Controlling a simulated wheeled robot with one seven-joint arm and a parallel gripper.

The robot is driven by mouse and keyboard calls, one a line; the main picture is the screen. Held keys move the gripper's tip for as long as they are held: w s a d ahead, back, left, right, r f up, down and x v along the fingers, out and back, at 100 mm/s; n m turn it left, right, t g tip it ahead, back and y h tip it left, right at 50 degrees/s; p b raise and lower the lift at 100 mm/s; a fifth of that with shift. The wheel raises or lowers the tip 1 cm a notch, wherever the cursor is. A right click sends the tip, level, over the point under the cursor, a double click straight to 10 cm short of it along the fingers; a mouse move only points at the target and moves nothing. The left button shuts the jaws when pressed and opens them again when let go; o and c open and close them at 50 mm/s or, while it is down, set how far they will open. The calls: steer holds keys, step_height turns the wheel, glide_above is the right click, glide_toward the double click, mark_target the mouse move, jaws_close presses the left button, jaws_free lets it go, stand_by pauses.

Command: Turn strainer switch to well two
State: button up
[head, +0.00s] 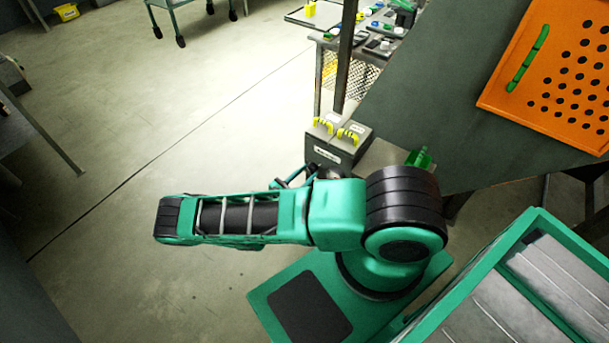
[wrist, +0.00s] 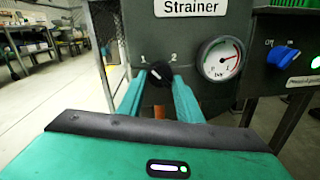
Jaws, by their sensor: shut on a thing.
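The strainer switch is a small black knob (wrist: 158,84) on the dark grey front of the Strainer box (wrist: 137,18), with a "1" at its upper left and a "2" at its upper right. A light mark shows on the knob, but I cannot tell clearly which number it points to. My gripper (wrist: 159,88) has its two teal fingers on either side of the knob, shut on it. In the head view the Strainer box (head: 330,152) stands behind my arm, with yellow handles on top; the knob and my fingertips are hidden there.
A round pressure gauge (wrist: 220,59) sits just right of the knob. Further right is another panel with a blue switch (wrist: 286,53) and a green light. An orange perforated panel (head: 555,80) is at upper right. Open floor (head: 170,120) lies to the left.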

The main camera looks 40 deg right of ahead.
steer(key=shift+w+d, duration=0.1)
steer(key=shift+d, duration=0.1)
steer(key=shift+d+r+m, duration=0.1)
steer(key=shift+d+m, duration=0.05)
steer(key=shift+m, duration=0.65)
steer(key=m, duration=0.3)
steer(key=shift+d+r, duration=0.1)
steer(key=m, duration=0.3)
steer(key=shift+s+m+y, duration=0.2)
steer(key=shift+m+y, duration=0.1)
steer(key=shift+m, duration=0.1)
steer(key=m, duration=0.5)
steer(key=shift+s, duration=0.1)
steer(key=shift+m+t+y, duration=0.4)
steer(key=shift+m+t, duration=0.1)
steer(key=shift+m, duration=1.3)
